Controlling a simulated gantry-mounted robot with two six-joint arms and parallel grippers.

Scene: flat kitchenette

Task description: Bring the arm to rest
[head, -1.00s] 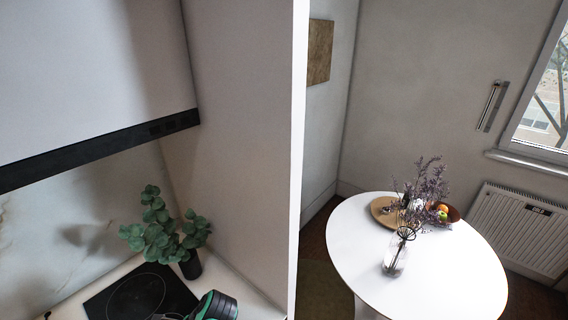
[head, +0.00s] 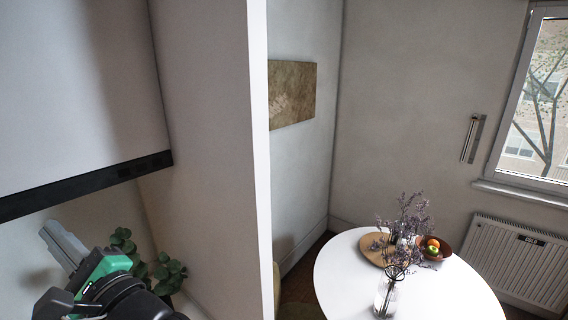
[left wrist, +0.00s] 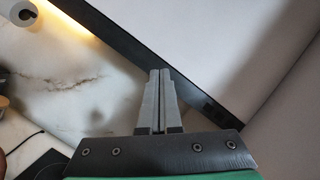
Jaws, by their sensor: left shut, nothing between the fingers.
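My left gripper (head: 62,243) is at the lower left of the head view, raised in front of the plant and below the dark strip under the wall cabinet. In the left wrist view its two grey fingers (left wrist: 159,74) lie together, shut and empty. They point toward the dark strip (left wrist: 150,50) and touch nothing that I can make out. My right gripper is not in view.
A leafy plant (head: 166,270) stands close behind my left arm. A tall white partition (head: 257,160) separates the counter from a round white table (head: 340,275) holding a vase (head: 386,297) and a fruit bowl (head: 441,249). A hob (left wrist: 40,165) shows in the wrist view.

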